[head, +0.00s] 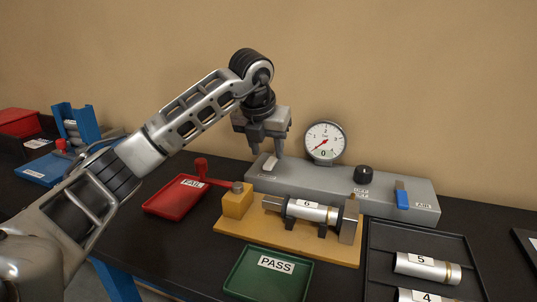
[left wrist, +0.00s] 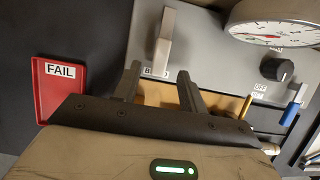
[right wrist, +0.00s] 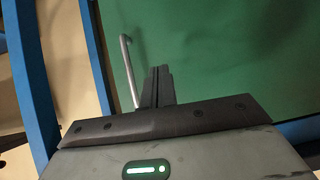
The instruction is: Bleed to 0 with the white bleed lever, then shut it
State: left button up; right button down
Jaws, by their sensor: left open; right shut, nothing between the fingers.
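The white bleed lever (head: 270,163) stands at the left end of the grey panel (head: 330,184). In the left wrist view the lever (left wrist: 165,40) lies just beyond my fingertips, with the partly covered BLEED label at its near end. My left gripper (head: 267,152) points down above the lever, open and empty; its fingers (left wrist: 157,74) also show in the left wrist view. I cannot tell whether they touch the lever. The round gauge (head: 324,141) has its red needle at the lower left and a 0 printed below. My right gripper (right wrist: 158,72) is shut and empty, away from the panel.
A black knob (head: 363,174) and a blue lever (head: 402,195) are on the panel's right. A cylinder marked 6 (head: 310,210) sits in the yellow fixture (head: 290,246) in front. The red FAIL tray (head: 160,208), green PASS tray (head: 250,286) and dark rack (head: 385,238) surround it.

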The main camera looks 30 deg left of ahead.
aim_at(270, 162)
pick_arm(q)
jog(key=shift+x, duration=1.6)
grip_shut()
